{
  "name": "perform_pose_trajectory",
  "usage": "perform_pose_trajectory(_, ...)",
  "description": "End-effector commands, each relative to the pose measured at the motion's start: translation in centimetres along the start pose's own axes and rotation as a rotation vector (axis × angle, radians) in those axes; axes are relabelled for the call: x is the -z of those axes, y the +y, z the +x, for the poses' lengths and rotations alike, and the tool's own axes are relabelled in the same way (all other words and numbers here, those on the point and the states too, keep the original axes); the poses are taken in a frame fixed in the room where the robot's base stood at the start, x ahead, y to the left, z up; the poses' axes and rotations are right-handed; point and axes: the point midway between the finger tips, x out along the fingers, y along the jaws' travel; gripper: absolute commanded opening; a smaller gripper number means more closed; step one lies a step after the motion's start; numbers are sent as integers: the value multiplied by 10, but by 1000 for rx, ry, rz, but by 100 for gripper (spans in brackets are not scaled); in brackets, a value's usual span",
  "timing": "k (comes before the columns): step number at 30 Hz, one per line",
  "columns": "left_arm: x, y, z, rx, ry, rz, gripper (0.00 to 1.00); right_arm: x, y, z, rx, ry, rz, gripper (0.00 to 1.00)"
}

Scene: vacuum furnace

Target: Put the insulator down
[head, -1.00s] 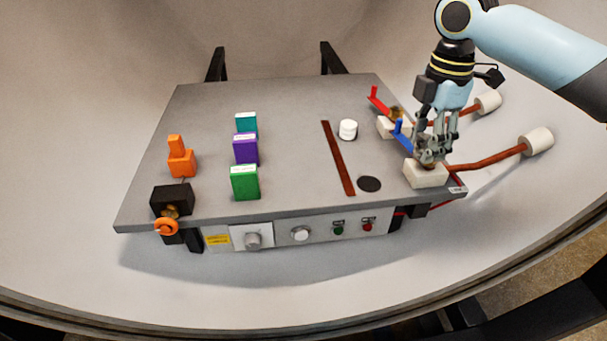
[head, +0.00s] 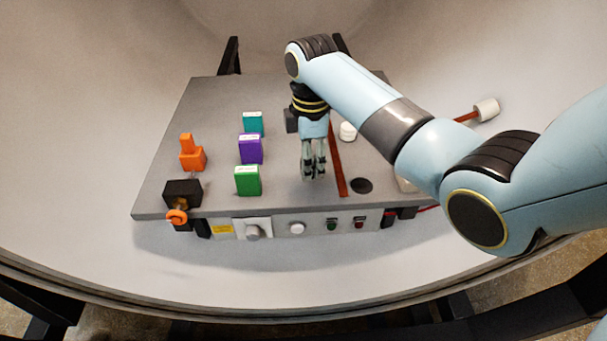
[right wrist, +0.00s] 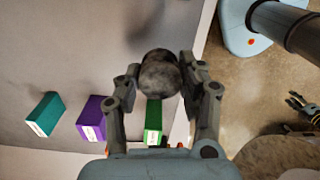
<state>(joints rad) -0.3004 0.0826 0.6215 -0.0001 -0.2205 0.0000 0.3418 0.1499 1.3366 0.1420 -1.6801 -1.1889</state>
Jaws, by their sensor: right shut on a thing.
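My right gripper (head: 313,172) is over the table, right of the green block, with its fingers pointing down. In the right wrist view the gripper (right wrist: 160,85) is shut on a mottled dark grey, rounded thing, which I take to be the insulator (right wrist: 159,72). In the head view the fingers hide most of it, and I cannot tell its height above the table. A white cylinder (head: 347,131) stands on the table behind and right of the gripper. A small dark part at the right edge of the wrist view may be my left gripper; its jaws are unclear.
The grey table (head: 215,105) carries teal (head: 252,122), purple (head: 250,149) and green (head: 247,181) blocks. A brown strip (head: 338,165) and dark disc (head: 361,186) lie right of the gripper. An orange piece (head: 193,158) and black block (head: 183,193) are at left.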

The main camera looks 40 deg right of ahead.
Motion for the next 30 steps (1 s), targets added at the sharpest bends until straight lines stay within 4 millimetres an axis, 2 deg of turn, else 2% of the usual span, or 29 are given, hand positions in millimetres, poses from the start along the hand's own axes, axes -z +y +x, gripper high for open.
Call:
perform_pose_trajectory(4,-7,6,2,-7,-11,-3,40,10,12,9,0,-1,0,4)
perform_pose_trajectory(7,-7,7,2,-8,-10,-3,40,11,13,16,2,-2,0,4)
perform_pose_trajectory(14,-3,6,2,-6,-5,-3,40,11,12,48,2,-1,0,4)
perform_pose_trajectory(25,2,2,4,-2,3,-1,40,10,13,53,-1,-1,0,4)
perform_pose_trajectory(26,1,2,4,-2,3,-1,40,10,12,54,0,-1,0,40)
perform_pose_trajectory(30,1,2,3,-2,3,-1,40,10,12,53,0,-1,0,59)
